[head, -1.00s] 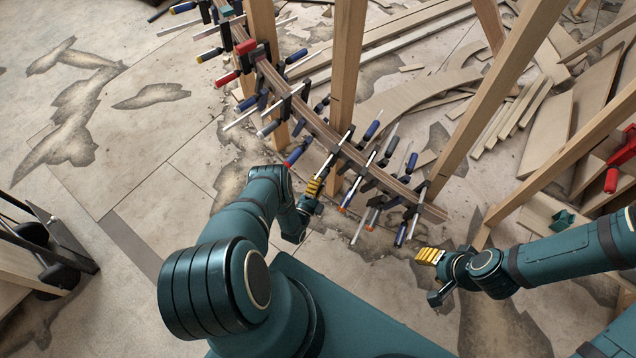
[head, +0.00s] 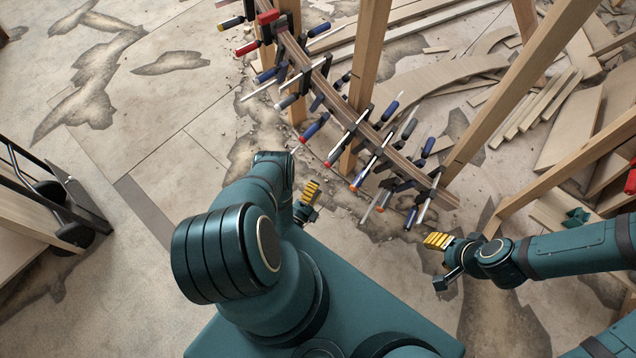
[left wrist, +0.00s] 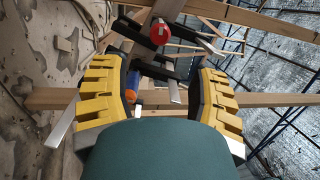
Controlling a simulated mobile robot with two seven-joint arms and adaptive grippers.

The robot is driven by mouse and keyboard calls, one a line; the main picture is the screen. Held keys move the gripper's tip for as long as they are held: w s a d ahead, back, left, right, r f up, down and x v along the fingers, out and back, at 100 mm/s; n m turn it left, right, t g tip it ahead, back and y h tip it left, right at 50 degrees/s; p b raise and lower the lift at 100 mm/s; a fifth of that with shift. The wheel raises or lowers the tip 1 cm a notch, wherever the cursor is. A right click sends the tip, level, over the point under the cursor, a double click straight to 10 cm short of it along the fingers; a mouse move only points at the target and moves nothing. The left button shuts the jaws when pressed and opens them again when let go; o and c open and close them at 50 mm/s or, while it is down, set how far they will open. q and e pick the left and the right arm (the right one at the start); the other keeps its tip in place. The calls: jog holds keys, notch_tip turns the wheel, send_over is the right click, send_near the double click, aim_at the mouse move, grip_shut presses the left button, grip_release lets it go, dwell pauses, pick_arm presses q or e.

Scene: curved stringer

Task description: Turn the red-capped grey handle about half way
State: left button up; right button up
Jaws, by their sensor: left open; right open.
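A handle with a red cap (head: 329,163) hangs from a clamp on the curved wooden stringer (head: 405,165) in the head view; its grip looks dark, and grey or blue is hard to tell. My left gripper (head: 308,197) is just below and left of it, apart from it. In the left wrist view a round red cap (left wrist: 160,32) faces the camera, above and beyond the open yellow-padded jaws (left wrist: 166,92). The grip behind that cap is hidden. Nothing is between the pads at their tips. My right gripper (head: 437,262) is open and empty, below the stringer's near end.
Several other clamps line the stringer close together, with blue handles such as one (head: 313,127). A blue handle with an orange cap (left wrist: 130,95) shows near the left jaw. Wooden posts (head: 370,70) stand behind. Floor at the left is clear beside a cart (head: 50,205).

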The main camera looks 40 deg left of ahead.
pick_arm(q)
jog(key=shift+s, duration=0.15)
jog(key=shift+s+f+p, duration=0.15)
jog(key=shift+s+p, duration=0.2)
jog(key=shift+s, duration=0.55)
